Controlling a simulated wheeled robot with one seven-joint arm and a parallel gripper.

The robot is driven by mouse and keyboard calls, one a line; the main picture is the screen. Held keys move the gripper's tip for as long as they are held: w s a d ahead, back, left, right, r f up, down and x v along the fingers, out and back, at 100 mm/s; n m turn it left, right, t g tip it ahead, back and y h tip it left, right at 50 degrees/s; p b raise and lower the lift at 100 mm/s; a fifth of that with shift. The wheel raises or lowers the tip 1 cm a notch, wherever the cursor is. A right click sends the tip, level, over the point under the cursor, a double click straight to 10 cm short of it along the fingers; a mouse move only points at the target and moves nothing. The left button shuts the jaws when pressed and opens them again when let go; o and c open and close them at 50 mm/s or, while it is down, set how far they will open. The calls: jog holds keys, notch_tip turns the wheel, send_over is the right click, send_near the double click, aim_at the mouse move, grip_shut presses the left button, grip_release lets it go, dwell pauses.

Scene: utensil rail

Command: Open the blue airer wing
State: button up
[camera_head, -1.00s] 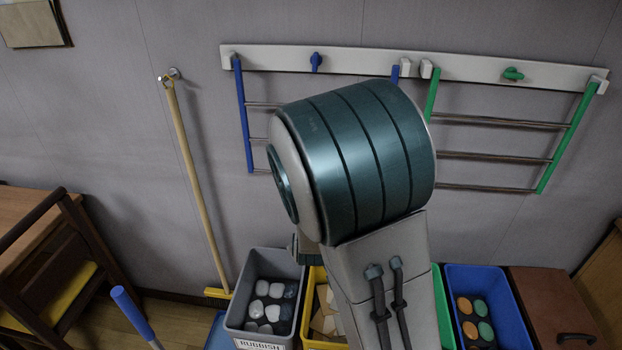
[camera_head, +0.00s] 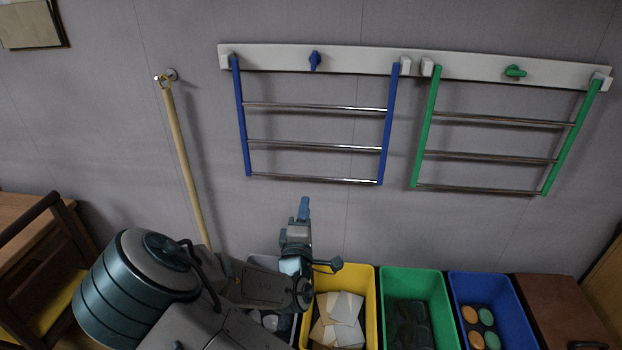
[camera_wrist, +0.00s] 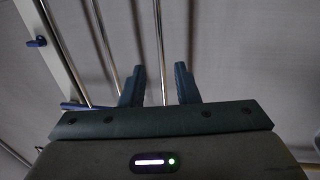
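The blue airer wing (camera_head: 390,125) hangs down flat against the wall from the white rail (camera_head: 360,62), with steel rungs between two blue side bars. A blue knob (camera_head: 315,61) points upright on the rail above it. My gripper (camera_head: 304,208) is just below the wing's lowest rung in the head view. In the wrist view, my two fingers (camera_wrist: 160,85) stand apart with nothing held. A rung (camera_wrist: 160,45) shows between them in the picture; the depth gap is unclear. The wrist view also shows the blue knob (camera_wrist: 36,42) and a blue side bar (camera_wrist: 75,107).
A green wing (camera_head: 427,125) hangs to the right, with a green knob (camera_head: 515,71) lying sideways. A wooden-handled broom (camera_head: 184,160) hangs at left. Below stand yellow (camera_head: 371,300), green (camera_head: 415,275) and blue (camera_head: 483,280) bins. A chair (camera_head: 40,245) stands at left.

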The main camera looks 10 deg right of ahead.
aim_at(310, 177)
jog(key=x, duration=1.2)
jog(key=shift+s, duration=0.1)
grip_shut()
